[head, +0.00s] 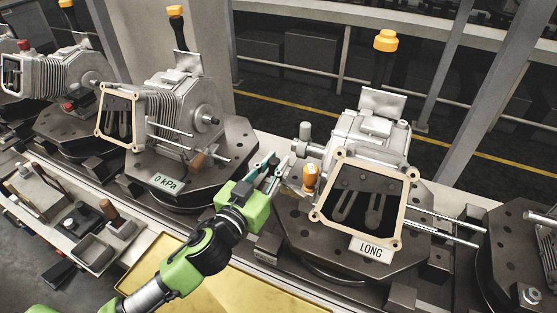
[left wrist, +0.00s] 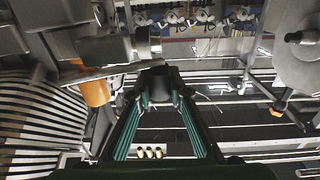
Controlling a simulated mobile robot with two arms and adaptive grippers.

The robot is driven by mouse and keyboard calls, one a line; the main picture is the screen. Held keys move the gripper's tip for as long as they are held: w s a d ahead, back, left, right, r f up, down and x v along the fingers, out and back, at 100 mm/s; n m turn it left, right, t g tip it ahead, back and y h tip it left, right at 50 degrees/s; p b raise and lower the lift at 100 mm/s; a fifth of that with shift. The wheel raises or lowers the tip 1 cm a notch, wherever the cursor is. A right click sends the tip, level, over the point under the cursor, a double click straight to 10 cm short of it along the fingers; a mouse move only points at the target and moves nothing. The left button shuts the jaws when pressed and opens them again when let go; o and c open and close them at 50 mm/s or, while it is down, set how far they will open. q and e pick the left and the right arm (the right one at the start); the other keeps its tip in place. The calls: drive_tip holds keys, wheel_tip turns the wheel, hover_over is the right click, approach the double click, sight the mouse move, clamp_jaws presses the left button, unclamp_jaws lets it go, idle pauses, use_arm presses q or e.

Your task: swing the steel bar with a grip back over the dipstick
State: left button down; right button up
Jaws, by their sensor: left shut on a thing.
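The dipstick has an orange handle (head: 309,178) and stands at the left side of the near casting (head: 372,140), close to the gasketed opening. The handle also shows at the left of the left wrist view (left wrist: 97,88). My left gripper (head: 272,166) is just left of the dipstick. In the left wrist view its teal fingers (left wrist: 160,98) close on a dark grip (left wrist: 158,80). A steel bar (left wrist: 106,72) runs left from the grip and crosses the picture by the top of the orange handle; I cannot tell whether they touch. My right gripper is not in view.
The casting sits on a dark fixture plate (head: 300,245) marked LONG, with two rods sticking out at right. A similar casting (head: 185,105) on a plate marked 0 kPa stands to the left. A yellow tray (head: 205,290) and a tool shelf (head: 75,215) lie in front.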

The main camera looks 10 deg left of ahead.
use_arm(q)
drive_tip(key=n+y+b, duration=0.1)
drive_tip(key=y, duration=0.1)
drive_tip(key=n+y+b, duration=0.1)
drive_tip(key=y, duration=0.1)
drive_tip(key=shift+s+a+f+n, duration=0.1)
drive_tip(key=shift+s+a+n, duration=0.1)
drive_tip(key=shift+s+n, duration=0.15)
drive_tip(key=shift+s+a+n+y+b, duration=0.1)
drive_tip(key=shift+s+n+y+b, duration=0.2)
drive_tip(key=shift+n+y+b, duration=0.55)
drive_tip(key=shift+r+y, duration=0.2)
drive_tip(key=shift+y, duration=0.25)
drive_tip(key=c, duration=1.9)
unclamp_jaws()
